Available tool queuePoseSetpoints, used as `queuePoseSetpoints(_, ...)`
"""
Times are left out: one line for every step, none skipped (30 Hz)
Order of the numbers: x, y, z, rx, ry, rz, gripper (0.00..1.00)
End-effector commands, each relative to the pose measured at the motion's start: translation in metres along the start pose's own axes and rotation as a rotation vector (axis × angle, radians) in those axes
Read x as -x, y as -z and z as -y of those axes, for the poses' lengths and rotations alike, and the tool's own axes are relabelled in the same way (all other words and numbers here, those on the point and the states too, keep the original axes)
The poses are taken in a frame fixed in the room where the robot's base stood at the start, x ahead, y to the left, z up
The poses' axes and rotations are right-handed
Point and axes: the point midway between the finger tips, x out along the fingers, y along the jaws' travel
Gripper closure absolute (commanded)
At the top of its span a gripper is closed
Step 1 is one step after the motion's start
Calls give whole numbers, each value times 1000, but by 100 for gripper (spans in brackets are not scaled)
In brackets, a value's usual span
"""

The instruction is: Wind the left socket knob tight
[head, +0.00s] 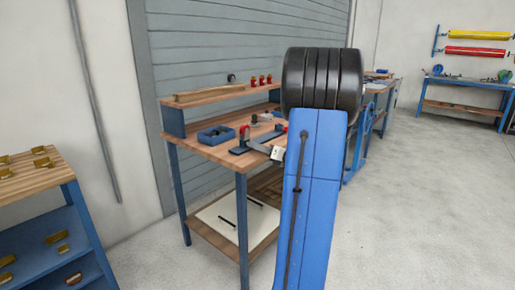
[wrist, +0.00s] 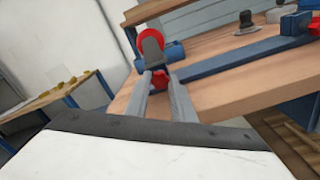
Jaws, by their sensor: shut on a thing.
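The left socket is a blue block (wrist: 173,52) at one end of a long blue base bar (wrist: 235,60) on the wooden bench. A red knob (wrist: 160,79) sits low on its near side, between my fingertips. My gripper (wrist: 160,84) is shut on this knob, and the fingers hide part of it. A larger red disc (wrist: 150,38) stands above, partly behind a grey piece (wrist: 152,46). I cannot tell how tight the knob is.
A blue bin (head: 216,135) stands left of the bar. A raised shelf (head: 215,97) behind holds a wooden piece and several red items (head: 262,80). A dark-topped grey fitting (wrist: 245,20) stands behind the bar. The floor (head: 425,200) at right is clear.

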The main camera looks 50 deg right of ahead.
Motion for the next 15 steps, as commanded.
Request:
queuePoseSetpoints(0, 0, 0, 0, 1, 0, 100)
queuePoseSetpoints(0, 0, 0, 0, 1, 0, 100)
queuePoseSetpoints(0, 0, 1, 0, 1, 0, 100)
queuePoseSetpoints(0, 0, 1, 0, 1, 0, 100)
queuePoseSetpoints(0, 0, 1, 0, 1, 0, 100)
queuePoseSetpoints(0, 0, 1, 0, 1, 0, 100)
queuePoseSetpoints(0, 0, 1, 0, 2, 0, 71)
queuePoseSetpoints(0, 0, 1, 0, 1, 0, 64)
queuePoseSetpoints(0, 0, 0, 0, 1, 0, 59)
queuePoseSetpoints(0, 0, 0, 0, 1, 0, 59)
queuePoseSetpoints(0, 0, 0, 0, 1, 0, 59)
queuePoseSetpoints(0, 0, 0, 0, 1, 0, 59)
queuePoseSetpoints(0, 0, 0, 0, 1, 0, 59)
queuePoseSetpoints(0, 0, 0, 0, 1, 0, 59)
queuePoseSetpoints(0, 0, 0, 0, 1, 0, 59)
